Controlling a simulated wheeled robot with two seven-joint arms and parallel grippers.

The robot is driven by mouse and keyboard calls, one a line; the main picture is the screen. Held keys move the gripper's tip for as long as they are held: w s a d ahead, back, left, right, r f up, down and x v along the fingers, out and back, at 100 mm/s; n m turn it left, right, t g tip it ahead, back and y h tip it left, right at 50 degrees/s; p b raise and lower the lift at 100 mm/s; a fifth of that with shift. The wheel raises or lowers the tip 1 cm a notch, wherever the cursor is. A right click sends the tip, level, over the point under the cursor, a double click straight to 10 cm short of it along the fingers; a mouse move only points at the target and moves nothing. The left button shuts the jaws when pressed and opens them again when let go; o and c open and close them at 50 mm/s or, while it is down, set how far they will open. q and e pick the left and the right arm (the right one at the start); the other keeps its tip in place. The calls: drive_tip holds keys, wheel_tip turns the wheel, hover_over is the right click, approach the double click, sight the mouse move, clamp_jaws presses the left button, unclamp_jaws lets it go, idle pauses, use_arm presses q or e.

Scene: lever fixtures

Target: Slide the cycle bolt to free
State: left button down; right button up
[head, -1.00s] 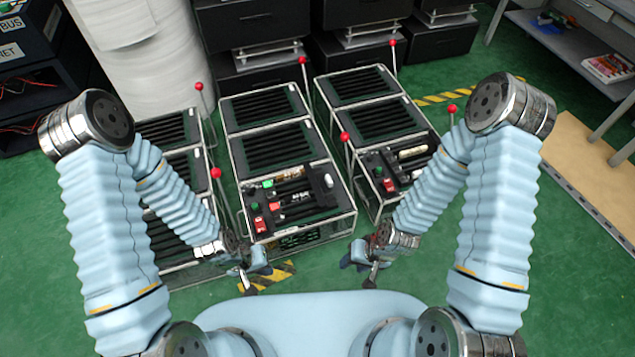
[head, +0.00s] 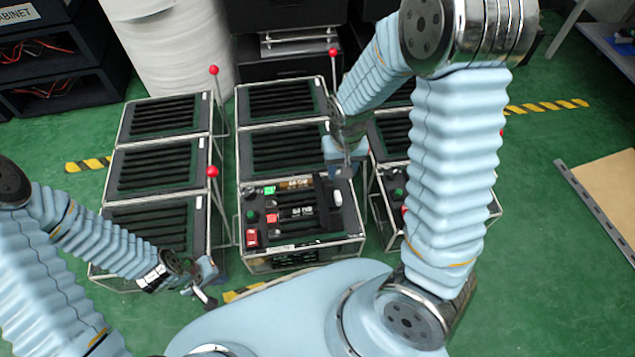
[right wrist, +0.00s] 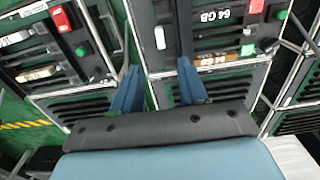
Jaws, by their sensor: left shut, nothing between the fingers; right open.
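The middle fixture's control panel (head: 325,226) carries a white knob (head: 337,198) at its right side. The white knob also shows in the right wrist view (right wrist: 160,38). I cannot tell for sure which part is the cycle bolt; no label is readable as such. My right gripper (right wrist: 160,88) is open and empty, with its blue fingers apart. In the head view it hangs over the back right part of the middle fixture, apart from the knob; its tips are partly hidden. My left gripper (head: 207,300) is shut and empty, low in front of the left fixture.
The middle panel has a green button (head: 251,215), a red switch (head: 252,238) and labelled dark bars (head: 297,211). Red-ball levers (head: 212,171) stand beside the fixtures. The right fixture (head: 388,178) is partly hidden by my right arm. Green floor is open at far right.

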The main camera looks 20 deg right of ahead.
sight(338, 196)
drive_tip(key=f+b, duration=0.1)
drive_tip(key=f, duration=0.3)
drive_tip(key=f+b, duration=0.1)
drive_tip(key=f, duration=0.4)
drive_tip(key=f+b, duration=0.2)
drive_tip(key=f, duration=0.2)
drive_tip(key=shift+w+f, duration=0.2)
drive_tip(key=shift+w, duration=0.05)
clamp_jaws()
